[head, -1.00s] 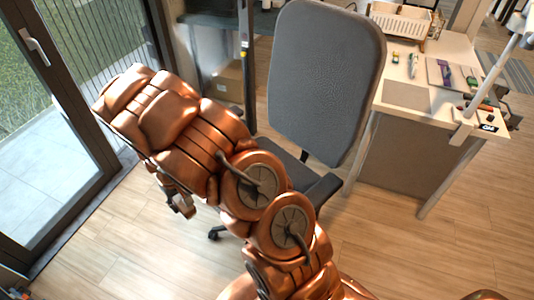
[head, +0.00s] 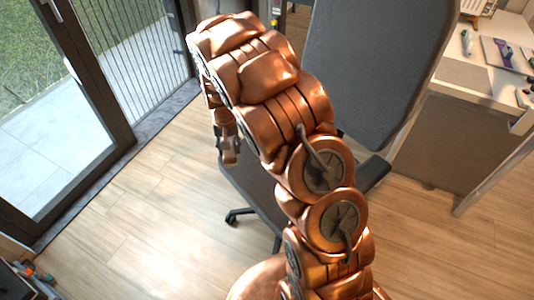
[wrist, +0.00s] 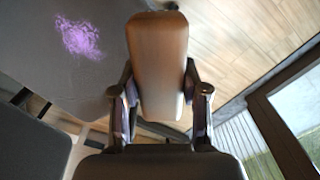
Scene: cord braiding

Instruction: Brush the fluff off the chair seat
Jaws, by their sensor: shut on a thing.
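A patch of purple fluff (wrist: 78,38) lies on the grey chair seat (wrist: 40,75), at the upper left of the wrist view. The seat also shows in the head view (head: 252,193), partly behind my arm; the fluff cannot be made out there. My gripper (wrist: 159,80) is shut on a brush with a smooth brown wooden body (wrist: 158,45), seen between the two fingers. The brush appears to the right of the fluff and apart from it. Its bristles are hidden. In the head view my gripper (head: 228,142) hangs beside the seat's left edge.
The tall grey chair back (head: 378,65) rises behind my arm, and a dark armrest (head: 372,174) juts out at its right. A glass door (head: 70,90) stands at the left. A desk (head: 480,75) is at the right. The wooden floor (head: 150,220) is open at left.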

